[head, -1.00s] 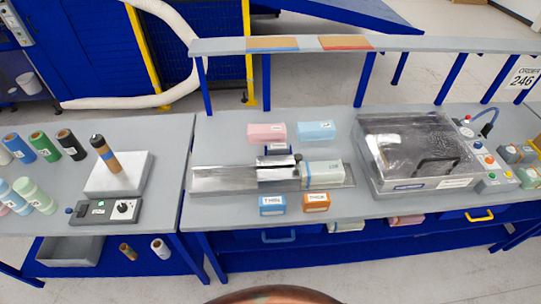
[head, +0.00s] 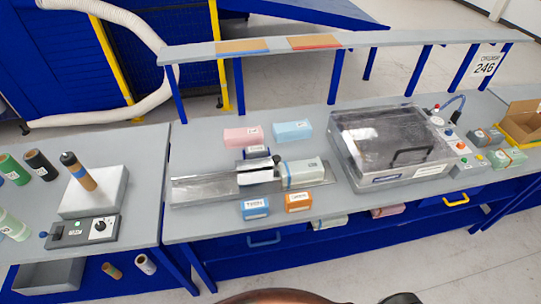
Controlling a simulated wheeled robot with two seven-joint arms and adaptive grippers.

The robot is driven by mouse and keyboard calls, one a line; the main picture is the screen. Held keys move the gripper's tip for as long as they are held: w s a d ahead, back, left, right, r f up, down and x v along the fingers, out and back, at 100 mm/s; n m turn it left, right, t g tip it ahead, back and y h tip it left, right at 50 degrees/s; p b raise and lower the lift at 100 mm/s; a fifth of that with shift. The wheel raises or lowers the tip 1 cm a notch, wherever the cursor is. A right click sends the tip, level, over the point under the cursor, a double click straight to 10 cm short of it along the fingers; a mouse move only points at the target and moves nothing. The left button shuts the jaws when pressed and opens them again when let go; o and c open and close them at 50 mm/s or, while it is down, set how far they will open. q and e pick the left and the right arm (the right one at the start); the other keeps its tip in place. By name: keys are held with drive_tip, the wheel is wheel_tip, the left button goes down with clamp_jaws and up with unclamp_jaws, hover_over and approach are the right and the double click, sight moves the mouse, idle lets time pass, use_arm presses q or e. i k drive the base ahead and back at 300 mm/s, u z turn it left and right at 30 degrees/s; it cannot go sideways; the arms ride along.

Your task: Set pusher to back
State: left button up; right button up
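A metal compression fixture lies on the middle table, with a flat metal track (head: 203,189) running left to right. A silver-white block that looks like the pusher (head: 258,172) sits across the track near its middle. It is right beside a pale green foam block (head: 302,173) on the right part of the track; I cannot tell if they touch. A small dark-blue-ended piece (head: 256,152) is just behind the pusher. Neither of my grippers is recognisable in view. Only a brown rounded part and a small dark part, probably mine, show at the bottom edge.
Pink (head: 243,136) and light blue (head: 291,131) blocks lie behind the fixture; blue (head: 254,208) and orange (head: 298,201) blocks lie in front. A clear-lidded machine (head: 391,145) stands to the right. A raised shelf (head: 370,40) spans the back. Left is a separate table (head: 139,150).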

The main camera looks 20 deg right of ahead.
sight(276, 159)
drive_tip(key=z, duration=0.85)
drive_tip(key=k, duration=0.35)
drive_tip(key=u, duration=0.9)
